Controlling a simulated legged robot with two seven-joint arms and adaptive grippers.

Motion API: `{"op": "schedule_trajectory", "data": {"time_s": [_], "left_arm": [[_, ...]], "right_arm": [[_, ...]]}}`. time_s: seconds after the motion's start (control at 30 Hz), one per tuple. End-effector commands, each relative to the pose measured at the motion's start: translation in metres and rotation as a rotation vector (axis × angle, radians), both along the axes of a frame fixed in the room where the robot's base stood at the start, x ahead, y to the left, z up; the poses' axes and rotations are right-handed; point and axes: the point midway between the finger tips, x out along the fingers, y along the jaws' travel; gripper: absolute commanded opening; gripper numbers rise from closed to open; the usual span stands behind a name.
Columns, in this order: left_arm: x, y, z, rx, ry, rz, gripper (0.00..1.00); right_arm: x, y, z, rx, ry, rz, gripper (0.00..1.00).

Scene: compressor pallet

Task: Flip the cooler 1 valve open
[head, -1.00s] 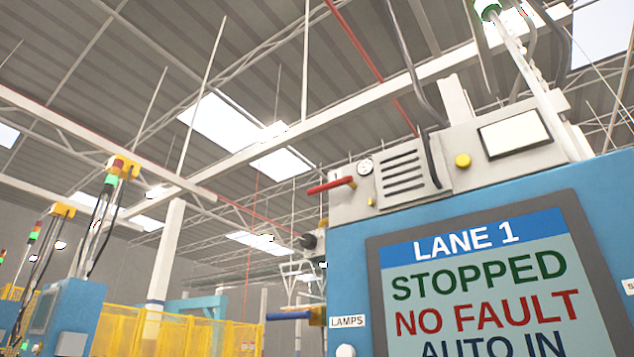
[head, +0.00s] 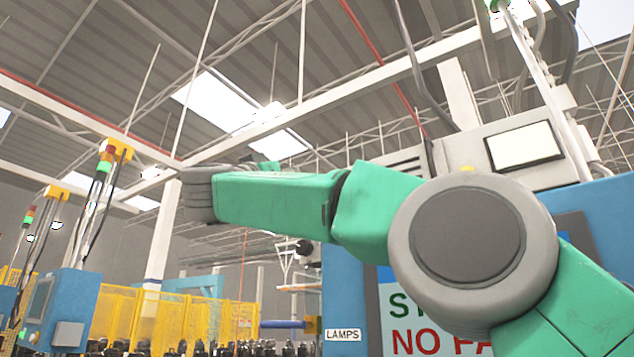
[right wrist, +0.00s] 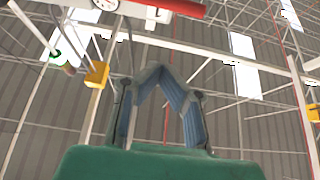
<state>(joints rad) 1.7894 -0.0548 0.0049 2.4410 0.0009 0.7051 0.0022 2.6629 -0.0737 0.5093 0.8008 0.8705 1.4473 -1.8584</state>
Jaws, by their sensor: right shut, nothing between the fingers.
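In the right wrist view a red lever handle (right wrist: 175,8) crosses the top edge, beyond my fingertips. My right gripper (right wrist: 160,68) is shut and empty below it, apart from it in the picture. In the head view my green right arm spans the middle and hides where the red handle was; the right gripper's fingers cannot be made out there. A blue lever handle (head: 283,324) sits on the left side of the blue cabinet, below the arm. No label shows which handle is the cooler 1 valve. My left gripper is not in view.
The blue cabinet (head: 350,285) has a screen (head: 385,310), partly covered by my arm, and a LAMPS label (head: 342,335). Yellow fencing (head: 200,318) stands behind at left.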

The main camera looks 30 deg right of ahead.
Motion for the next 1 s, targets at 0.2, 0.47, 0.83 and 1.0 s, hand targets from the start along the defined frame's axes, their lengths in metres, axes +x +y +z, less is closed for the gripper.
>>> {"op": "schedule_trajectory", "data": {"time_s": [0.2,0.47,0.83,1.0], "left_arm": [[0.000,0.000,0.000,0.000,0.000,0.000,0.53],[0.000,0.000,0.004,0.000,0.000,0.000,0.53],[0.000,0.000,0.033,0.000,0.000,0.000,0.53],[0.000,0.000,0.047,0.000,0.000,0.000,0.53]], "right_arm": [[-0.002,0.000,0.002,0.003,-0.001,-0.003,0.00],[-0.001,-0.009,0.007,0.005,-0.002,-0.003,0.00],[0.022,-0.061,0.043,0.005,-0.002,-0.003,0.00],[0.031,-0.084,0.057,0.004,-0.002,-0.003,0.00]]}}
